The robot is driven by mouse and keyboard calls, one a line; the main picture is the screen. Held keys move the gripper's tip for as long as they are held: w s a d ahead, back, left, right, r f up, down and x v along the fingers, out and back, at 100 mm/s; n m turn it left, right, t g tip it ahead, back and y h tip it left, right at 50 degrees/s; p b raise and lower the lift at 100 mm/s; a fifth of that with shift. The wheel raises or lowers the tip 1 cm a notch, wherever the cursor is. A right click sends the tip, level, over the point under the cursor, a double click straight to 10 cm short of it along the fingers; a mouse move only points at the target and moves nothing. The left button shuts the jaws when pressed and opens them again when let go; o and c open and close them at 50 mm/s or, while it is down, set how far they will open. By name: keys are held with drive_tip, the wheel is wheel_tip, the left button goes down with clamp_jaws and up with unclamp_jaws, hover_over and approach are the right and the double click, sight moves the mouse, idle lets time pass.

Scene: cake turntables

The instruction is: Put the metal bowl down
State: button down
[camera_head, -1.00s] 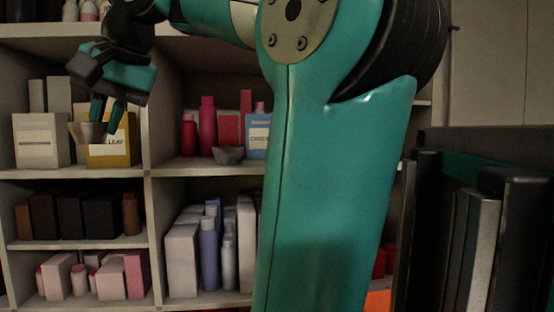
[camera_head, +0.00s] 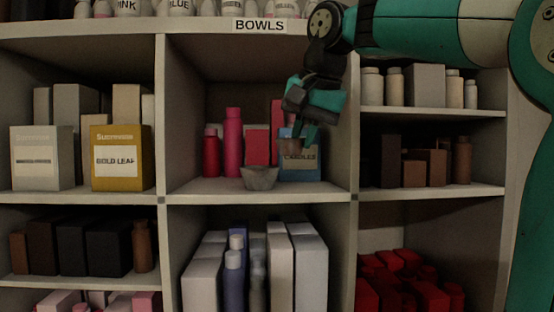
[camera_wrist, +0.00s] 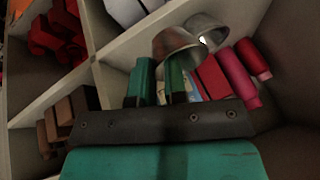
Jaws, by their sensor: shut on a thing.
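My gripper (camera_head: 302,138) is shut on a small metal bowl (camera_head: 289,146), held by its side in front of the middle compartment marked by the BOWLS label (camera_head: 260,26). The held bowl also shows in the wrist view (camera_wrist: 172,42), beyond my fingers (camera_wrist: 160,78). A second metal bowl (camera_head: 260,178) stands upright on the shelf board near its front edge, below and left of the held bowl. It also shows in the wrist view (camera_wrist: 212,30). Fingers and bowl partly cover the blue CANDLES box (camera_head: 302,172).
Red bottles (camera_head: 233,142) and boxes stand behind the second bowl. The gold leaf box (camera_head: 120,158) is in the left compartment. A divider (camera_head: 342,170) rises just right of the CANDLES box. The board (camera_head: 210,188) is bare left of the second bowl.

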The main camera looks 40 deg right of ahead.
drive_tip(key=w, duration=0.4)
drive_tip(key=w+d+p, duration=0.1)
drive_tip(key=w, duration=0.3)
drive_tip(key=w+d+p, duration=0.1)
drive_tip(key=w, duration=0.3)
drive_tip(key=shift+w+d, duration=0.25)
drive_tip(key=shift+w, duration=0.1)
drive_tip(key=x, duration=0.2)
drive_tip(key=shift+a+f+p, duration=0.1)
drive_tip(key=shift+f+p, duration=0.25)
drive_tip(key=shift+f, duration=0.7)
drive_tip(key=shift+s+f+b, duration=0.1)
drive_tip(key=shift+f+b, duration=0.3)
drive_tip(key=shift+f, duration=0.2)
drive_tip(key=c, duration=1.4)
unclamp_jaws()
drive_tip(key=shift+c, duration=0.2)
drive_tip(key=shift+f, duration=0.15)
